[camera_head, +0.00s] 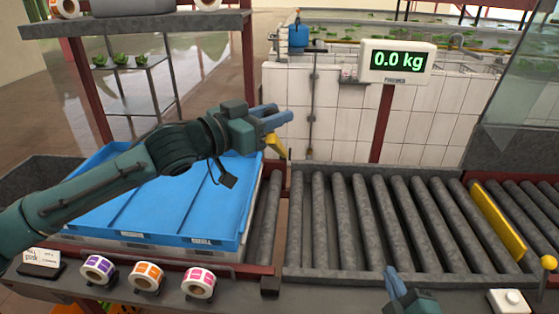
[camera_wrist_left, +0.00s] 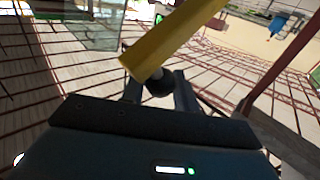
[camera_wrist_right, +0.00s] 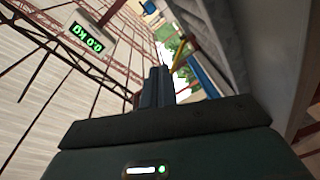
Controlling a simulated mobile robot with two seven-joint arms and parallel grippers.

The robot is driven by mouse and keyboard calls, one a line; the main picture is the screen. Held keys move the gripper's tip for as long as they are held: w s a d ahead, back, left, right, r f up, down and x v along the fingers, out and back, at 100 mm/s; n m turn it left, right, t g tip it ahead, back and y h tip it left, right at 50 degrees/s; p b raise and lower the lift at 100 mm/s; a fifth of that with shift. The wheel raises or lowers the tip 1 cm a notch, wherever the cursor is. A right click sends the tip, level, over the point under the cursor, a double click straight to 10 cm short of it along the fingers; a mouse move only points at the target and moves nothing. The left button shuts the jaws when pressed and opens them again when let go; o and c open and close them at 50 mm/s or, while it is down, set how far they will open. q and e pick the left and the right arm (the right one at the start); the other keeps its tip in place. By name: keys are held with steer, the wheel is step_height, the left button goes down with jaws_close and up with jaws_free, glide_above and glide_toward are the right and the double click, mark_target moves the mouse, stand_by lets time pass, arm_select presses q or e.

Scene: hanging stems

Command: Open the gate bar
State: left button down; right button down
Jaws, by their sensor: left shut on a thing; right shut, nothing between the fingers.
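A yellow bar, seemingly the gate bar, crosses the left wrist view (camera_wrist_left: 172,46) at a slant. A dark round knob (camera_wrist_left: 159,87) on its near side sits between the fingers of my left gripper (camera_wrist_left: 158,90), which is shut on it. In the head view this gripper (camera_head: 284,113) is above the blue tray's right edge, with a small yellow part of the bar (camera_head: 275,148) just below it; the rest is hidden. My right gripper (camera_head: 390,270) is shut and empty at the roller conveyor's front edge; it also shows in the right wrist view (camera_wrist_right: 158,75).
A blue tray (camera_head: 160,222) lies left of the roller conveyor (camera_head: 370,220). Another yellow bar (camera_head: 498,220) lies across the rollers at right. A scale display (camera_head: 397,61) reads 0.0 kg. Label rolls (camera_head: 147,277) line the front ledge. The rollers between the bars are clear.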

arm_select(q)
steer(key=shift+f, duration=0.1)
arm_select(e)
steer(key=w+a+r+n+g+y, duration=0.2)
steer(key=w+a+r+n+y, duration=0.2)
steer(key=a+r+n+y, duration=0.5)
steer(key=w+a+r+n+g+y, duration=0.2)
steer(key=w+a+r+n+y, duration=0.2)
steer(key=a+r+n+y, duration=0.6)
steer(key=shift+w+a+r+n+g, duration=0.35)
steer(key=shift+a+r+n, duration=1.05)
steer(key=shift+a+n, duration=1.1)
steer(key=shift+d, duration=0.25)
